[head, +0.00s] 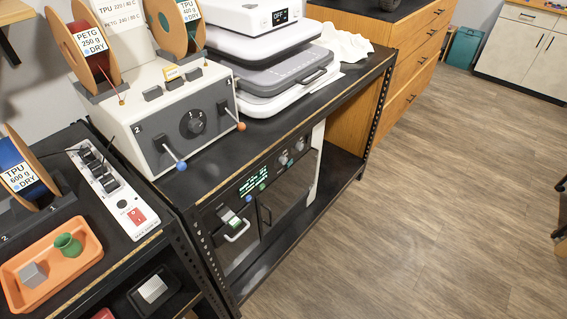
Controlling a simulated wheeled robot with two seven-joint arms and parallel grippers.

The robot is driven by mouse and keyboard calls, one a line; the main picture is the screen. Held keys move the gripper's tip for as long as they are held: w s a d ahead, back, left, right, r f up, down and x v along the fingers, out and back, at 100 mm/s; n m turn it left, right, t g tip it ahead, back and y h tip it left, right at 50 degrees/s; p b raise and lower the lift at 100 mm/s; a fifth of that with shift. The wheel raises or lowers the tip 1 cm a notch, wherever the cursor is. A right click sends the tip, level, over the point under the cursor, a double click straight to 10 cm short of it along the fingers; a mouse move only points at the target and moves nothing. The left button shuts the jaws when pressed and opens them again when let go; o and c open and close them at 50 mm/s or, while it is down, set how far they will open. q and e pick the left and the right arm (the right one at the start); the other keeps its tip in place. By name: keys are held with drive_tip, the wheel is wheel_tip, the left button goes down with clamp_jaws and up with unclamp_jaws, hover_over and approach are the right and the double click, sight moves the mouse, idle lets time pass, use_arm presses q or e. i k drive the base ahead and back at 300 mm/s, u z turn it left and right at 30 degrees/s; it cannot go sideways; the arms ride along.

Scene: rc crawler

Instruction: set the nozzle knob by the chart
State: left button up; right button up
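A white chart card (124,20) with lines for TPU and PETG stands at the back of a white-and-grey box (160,133). The box front has a dark round knob (194,123), a blue-tipped lever (174,158) and an orange-tipped lever (232,117). A dark unit under the bench top has a green-lit display (253,181) and two small knobs, one (284,160) left of the other (300,145). Their labels are too small to read, so I cannot tell which knob is the nozzle knob. Neither of my grippers is in view.
Spools labelled PETG (90,42) and TPU (184,20) sit on the box; another TPU spool (24,172) is at left. A power strip (115,193) and an orange tray (85,259) are on the left bench. Wooden floor (440,190) is clear at right.

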sight(282, 159)
drive_tip(key=u, duration=1.5)
drive_tip(key=k, duration=0.95)
drive_tip(key=z, duration=1.05)
drive_tip(key=i, duration=0.5)
drive_tip(key=u, duration=0.05)
